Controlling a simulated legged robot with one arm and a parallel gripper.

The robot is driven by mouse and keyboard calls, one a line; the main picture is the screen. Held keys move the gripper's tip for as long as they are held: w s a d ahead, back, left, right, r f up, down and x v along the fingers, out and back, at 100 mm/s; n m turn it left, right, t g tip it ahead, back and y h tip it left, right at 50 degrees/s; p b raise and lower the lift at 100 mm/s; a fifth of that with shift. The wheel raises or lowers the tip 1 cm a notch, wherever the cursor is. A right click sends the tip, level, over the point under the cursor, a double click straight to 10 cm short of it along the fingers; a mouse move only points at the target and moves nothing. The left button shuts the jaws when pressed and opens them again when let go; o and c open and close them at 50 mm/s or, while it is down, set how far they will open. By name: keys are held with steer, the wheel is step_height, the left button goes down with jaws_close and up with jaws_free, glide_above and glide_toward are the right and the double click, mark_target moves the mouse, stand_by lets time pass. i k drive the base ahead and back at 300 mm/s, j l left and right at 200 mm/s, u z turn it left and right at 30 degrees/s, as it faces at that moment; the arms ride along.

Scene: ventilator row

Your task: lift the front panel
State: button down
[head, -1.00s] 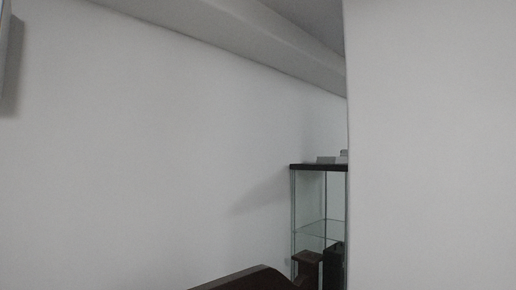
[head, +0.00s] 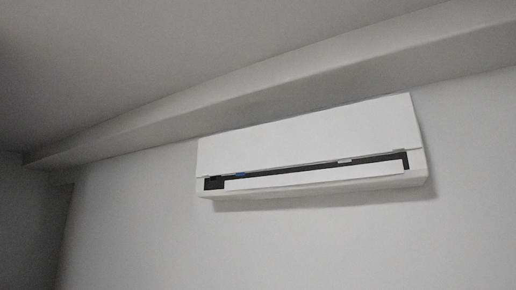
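A white wall-mounted air unit (head: 312,150) hangs high on the wall, right of the middle in the head view, and looks tilted in the picture. Its smooth front panel (head: 308,136) covers the upper part and looks closed down. Below the panel's lower edge runs a dark slot (head: 215,184) with a white flap (head: 315,177) along it. A small blue mark (head: 240,174) and a small light tab (head: 345,161) sit at the panel's lower edge. My gripper is not in view.
A ceiling beam (head: 270,98) runs across just above the unit, close to its top. The pale wall (head: 330,240) below and beside the unit is bare. A darker wall stands at the far left.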

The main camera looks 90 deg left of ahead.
mark_target(388, 124)
steer(key=u, duration=2.85)
